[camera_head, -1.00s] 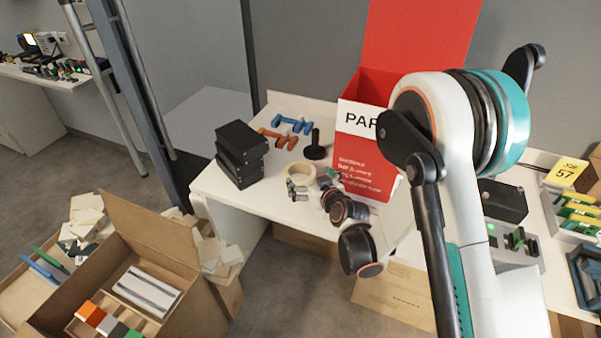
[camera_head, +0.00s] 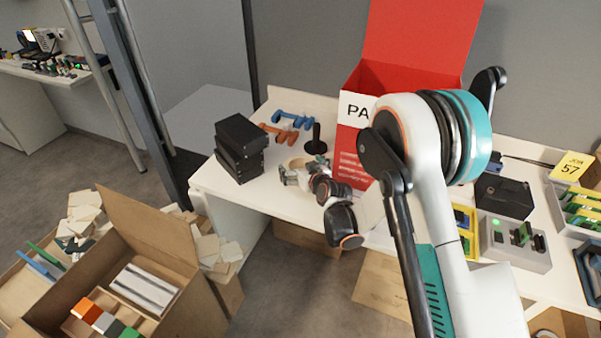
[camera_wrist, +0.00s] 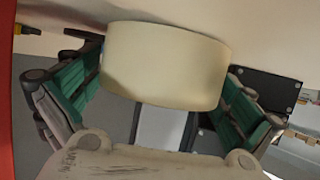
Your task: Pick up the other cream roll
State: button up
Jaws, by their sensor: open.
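A cream roll (camera_wrist: 165,65) fills the upper middle of the wrist view, between the two green-padded fingers of my gripper (camera_wrist: 160,95). The fingers stand apart on either side of the roll; the left one is very near or touching its edge, and I cannot tell which. In the head view the roll (camera_head: 298,162) lies on the white table and is partly hidden behind my gripper (camera_head: 288,176). No second cream roll is clear in either view.
A stack of black boxes (camera_head: 240,148) stands left of my gripper. Blue (camera_head: 292,120) and orange (camera_head: 277,134) clamp-like items and a black stand (camera_head: 316,142) lie behind. A red box (camera_head: 378,85) rises to the right. Open cartons (camera_head: 150,235) stand on the floor at left.

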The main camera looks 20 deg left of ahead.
jog(key=shift+c, duration=0.6)
jog(key=c, duration=0.8)
jog(key=shift+r, duration=0.15)
